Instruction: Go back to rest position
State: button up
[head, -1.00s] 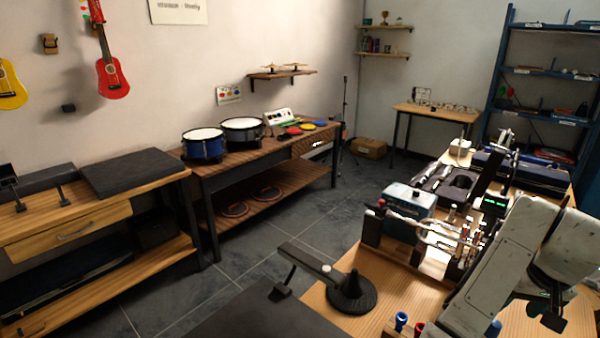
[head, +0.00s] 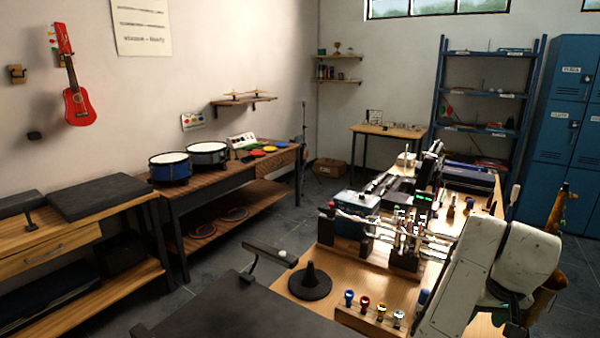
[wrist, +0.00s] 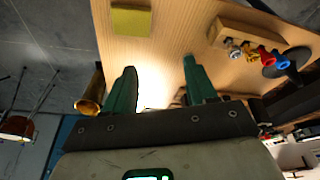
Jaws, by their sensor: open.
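My gripper (wrist: 160,82) shows in the wrist view with its two green fingers apart and nothing between them. It is over the light wooden bench (wrist: 165,45), whose bright top shows behind the fingers. In the head view my pale arm is at the lower right beside the same bench (head: 325,262). The fingers cannot be made out in the head view.
A rack of small coloured pieces (head: 375,312) and a black cone stand (head: 310,282) are on the bench. A yellow pad (wrist: 132,20) lies on it too. Blue lockers (head: 568,125) are at right. Floor (head: 215,265) shows left of the bench.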

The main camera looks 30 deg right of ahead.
jog(key=w+a+f+n+t+h, duration=0.1)
jog(key=w+a+f+n, duration=0.25)
jog(key=a, duration=0.35)
jog(key=w+a+f+n+t+h, duration=0.1)
jog(key=w+a+f+n, duration=0.2)
jog(key=a, duration=0.4)
jog(key=s+a+f+n+y, duration=0.1)
jog(key=s+a+f+y, duration=0.2)
jog(key=a, duration=0.6)
jog(key=s+a+f+n+y, duration=0.25)
jog(key=a+f, duration=0.25)
jog(key=a, duration=0.4)
jog(key=s+d+f+g, duration=0.1)
jog(key=s+f, duration=0.1)
jog(key=s, duration=0.3)
jog(key=s+f+m+g+h, duration=0.1)
jog(key=s+f+g, duration=0.1)
jog(key=s, duration=0.3)
jog(key=shift+s+d+f, duration=0.2)
jog(key=shift+d+f, duration=0.15)
jog(key=shift+f, duration=0.4)
